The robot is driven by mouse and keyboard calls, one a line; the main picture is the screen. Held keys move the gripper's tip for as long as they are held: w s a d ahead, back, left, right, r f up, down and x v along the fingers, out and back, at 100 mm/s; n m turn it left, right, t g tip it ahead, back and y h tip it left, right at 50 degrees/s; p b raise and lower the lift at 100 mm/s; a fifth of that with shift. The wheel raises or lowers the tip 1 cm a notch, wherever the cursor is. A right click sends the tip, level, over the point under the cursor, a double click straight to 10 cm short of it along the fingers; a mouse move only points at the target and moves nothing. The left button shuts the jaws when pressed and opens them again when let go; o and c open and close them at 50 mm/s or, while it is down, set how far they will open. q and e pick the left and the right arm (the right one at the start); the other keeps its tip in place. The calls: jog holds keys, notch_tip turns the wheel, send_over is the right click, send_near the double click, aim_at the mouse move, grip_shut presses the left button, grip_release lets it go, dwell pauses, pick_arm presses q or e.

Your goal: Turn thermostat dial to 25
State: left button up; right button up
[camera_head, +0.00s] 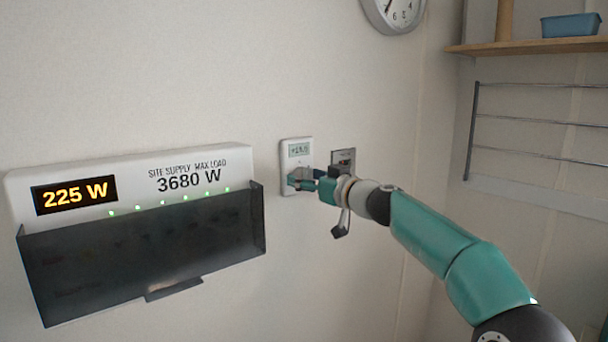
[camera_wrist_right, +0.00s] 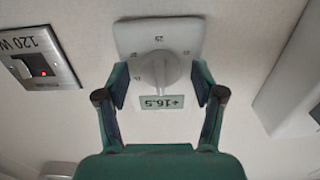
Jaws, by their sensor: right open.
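The white thermostat (camera_head: 297,150) is on the wall, with a small grey display near its top. In the right wrist view the thermostat (camera_wrist_right: 189,35) appears upside down, its display reading about +16.5. Its round light dial (camera_wrist_right: 158,70) has small numbers around it, one of them looking like 25. My right gripper (camera_wrist_right: 160,88) is open, with one green finger on each side of the dial and visible gaps to it. In the head view my right gripper (camera_head: 303,180) hides the thermostat's lower part and the dial. My left gripper is not in view.
A small switch plate (camera_head: 343,157) sits just right of the thermostat; it also shows in the right wrist view (camera_wrist_right: 60,62). A power panel (camera_head: 130,170) with a dark cover (camera_head: 140,250) is to the left. A clock, wire rack (camera_head: 540,120) and shelf are farther right.

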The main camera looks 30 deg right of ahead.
jog(key=c, duration=1.1)
jog(key=shift+w+a+f, duration=0.1)
jog(key=shift+a, duration=0.25)
jog(key=shift+c, duration=0.2)
jog(key=shift+d, duration=0.3)
